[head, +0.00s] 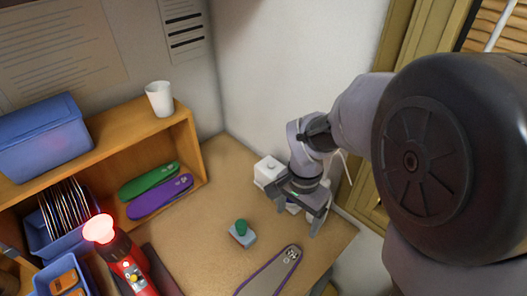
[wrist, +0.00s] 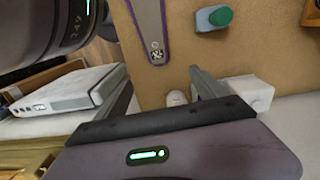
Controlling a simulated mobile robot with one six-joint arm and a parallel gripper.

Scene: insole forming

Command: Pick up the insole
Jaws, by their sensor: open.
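A grey insole with a purple edge (head: 270,273) lies flat on the wooden table at the bottom of the head view, cut off by the frame. Its narrow end, with small marks on it, shows in the wrist view (wrist: 152,32), beyond the fingertips. My gripper (head: 305,208) is open and empty, over the table's right part, up and to the right of this insole. In the wrist view its two fingers (wrist: 162,85) stand wide apart. A green insole (head: 148,181) and a purple insole (head: 161,197) lie in the wooden shelf.
A grey block with a green button (head: 241,234) sits left of my gripper. A white box (head: 268,171) stands near the wall behind it. A red tool with a glowing end (head: 130,268) is at lower left. A white cup (head: 159,99) and blue bin (head: 42,137) top the shelf.

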